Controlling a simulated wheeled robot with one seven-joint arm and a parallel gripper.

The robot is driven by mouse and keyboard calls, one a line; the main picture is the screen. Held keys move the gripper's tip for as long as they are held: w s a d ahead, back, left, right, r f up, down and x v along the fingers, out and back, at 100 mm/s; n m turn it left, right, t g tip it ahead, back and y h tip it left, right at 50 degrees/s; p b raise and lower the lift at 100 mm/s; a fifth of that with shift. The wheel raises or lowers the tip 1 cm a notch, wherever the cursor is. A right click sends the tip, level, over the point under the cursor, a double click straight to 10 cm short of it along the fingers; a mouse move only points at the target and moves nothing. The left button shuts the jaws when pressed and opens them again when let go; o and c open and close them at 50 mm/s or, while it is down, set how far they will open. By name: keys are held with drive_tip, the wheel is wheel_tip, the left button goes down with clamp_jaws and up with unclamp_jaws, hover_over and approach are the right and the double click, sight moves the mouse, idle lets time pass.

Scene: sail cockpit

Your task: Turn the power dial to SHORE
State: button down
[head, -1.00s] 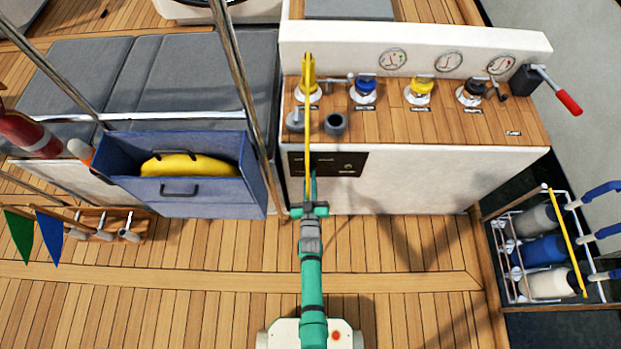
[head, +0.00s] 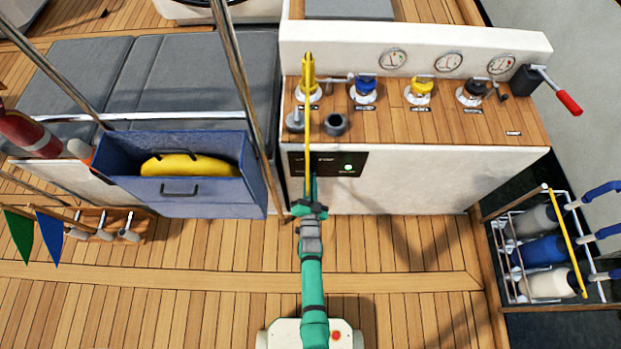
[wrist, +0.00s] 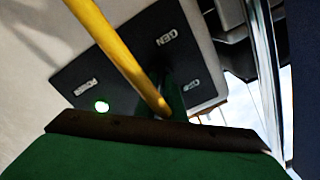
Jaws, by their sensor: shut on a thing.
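The black power panel (head: 355,158) is on the white front of the console, and it also shows in the wrist view (wrist: 120,65). A small green light (head: 348,167) glows on its right side. In the wrist view the light (wrist: 102,106) is bright, and labels including GEN appear tilted and upside down.
A blue bin (head: 210,195) with a yellow item and a metal post (head: 245,90) are on the left. The middle deck is clear.

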drive_tip(key=shift+m, duration=0.6)
drive_tip(key=shift+d, duration=0.1)
drive_tip(key=c, duration=1.8)
unclamp_jaws()
drive_tip(key=shift+c, duration=0.2)
drive_tip(key=shift+w, duration=0.1)
drive_tip(key=s, duration=1.1)
